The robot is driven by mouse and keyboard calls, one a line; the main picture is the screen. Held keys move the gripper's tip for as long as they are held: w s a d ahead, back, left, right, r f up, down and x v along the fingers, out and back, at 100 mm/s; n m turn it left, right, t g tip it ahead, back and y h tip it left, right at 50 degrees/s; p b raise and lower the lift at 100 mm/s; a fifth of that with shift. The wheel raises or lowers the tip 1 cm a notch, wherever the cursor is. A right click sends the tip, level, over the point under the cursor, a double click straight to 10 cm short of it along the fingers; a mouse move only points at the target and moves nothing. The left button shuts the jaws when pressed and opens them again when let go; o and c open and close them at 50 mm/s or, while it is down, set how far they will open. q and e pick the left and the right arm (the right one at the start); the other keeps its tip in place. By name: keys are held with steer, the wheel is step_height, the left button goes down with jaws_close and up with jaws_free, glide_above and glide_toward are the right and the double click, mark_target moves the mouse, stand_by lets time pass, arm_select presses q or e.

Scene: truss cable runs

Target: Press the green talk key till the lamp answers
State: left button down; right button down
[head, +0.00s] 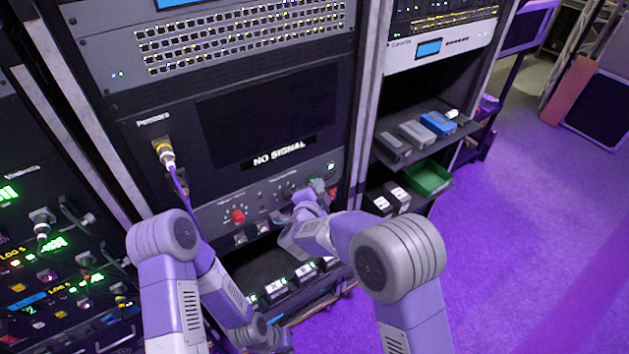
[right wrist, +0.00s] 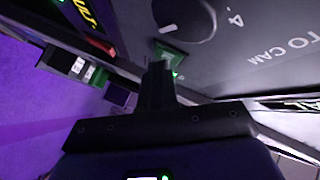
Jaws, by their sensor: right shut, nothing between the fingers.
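The green talk key (right wrist: 170,54) sits on the grey panel in the right wrist view, below a large round knob. My right gripper (right wrist: 160,68) is shut and empty, its fingertips right at the key and partly covering it; I cannot tell if they touch or press it. In the head view my right gripper (head: 318,187) reaches the lower right of the panel (head: 225,212) under the NO SIGNAL screen, and the key is mostly hidden there. I cannot make out which light is the lamp or whether it answers. My left arm hangs low at the left; its gripper does not show.
A red control (head: 238,216) sits left on the panel, another red one (head: 333,193) beside my right gripper. A cable plug (head: 164,152) sticks out at the upper left. Right of the rack, shelves hold boxes and a green bin (head: 428,178). The purple floor at right is open.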

steer(key=shift+s, duration=0.1)
steer(key=shift+s+d+b, duration=0.35)
steer(key=shift+s+d, duration=0.1)
steer(key=shift+s, duration=0.1)
steer(key=shift+s+d+b, duration=0.5)
steer(key=shift+s+d, duration=0.25)
steer(key=shift+s, duration=0.3)
steer(key=shift+s+d+b, duration=0.45)
steer(key=shift+s+d, duration=0.25)
steer(key=shift+s, duration=0.3)
